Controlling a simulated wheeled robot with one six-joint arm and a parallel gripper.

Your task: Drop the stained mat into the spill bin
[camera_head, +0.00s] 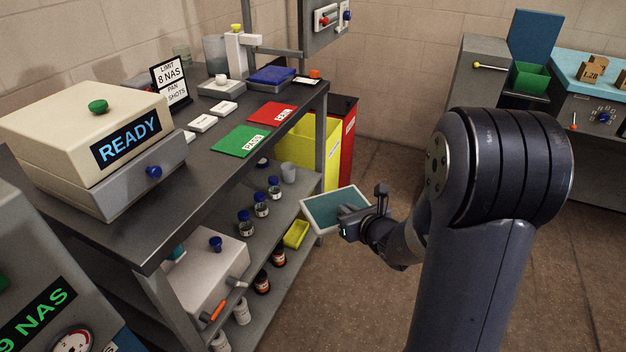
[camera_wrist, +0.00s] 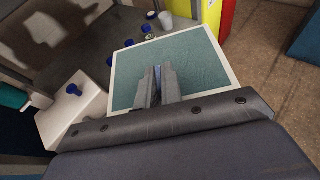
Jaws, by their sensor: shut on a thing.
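A flat teal mat with a pale border (camera_head: 322,212) is held level in the air beside the bench's lower shelf in the head view. It fills the middle of the wrist view (camera_wrist: 200,62). No stain is clear on its visible face. My gripper (camera_head: 352,213) is shut on its near edge; the fingers (camera_wrist: 163,82) lie over the mat in the wrist view. A yellow bin (camera_head: 298,148) and a red bin (camera_head: 349,140) stand behind the mat, at the bench's far end. Their label text is too small to read, so I cannot tell which is the spill bin.
The dark bench (camera_head: 225,160) carries a READY machine, a green card (camera_head: 240,141) and a red card (camera_head: 271,112). A bench leg stands before the yellow bin. Floor right of the bins is clear.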

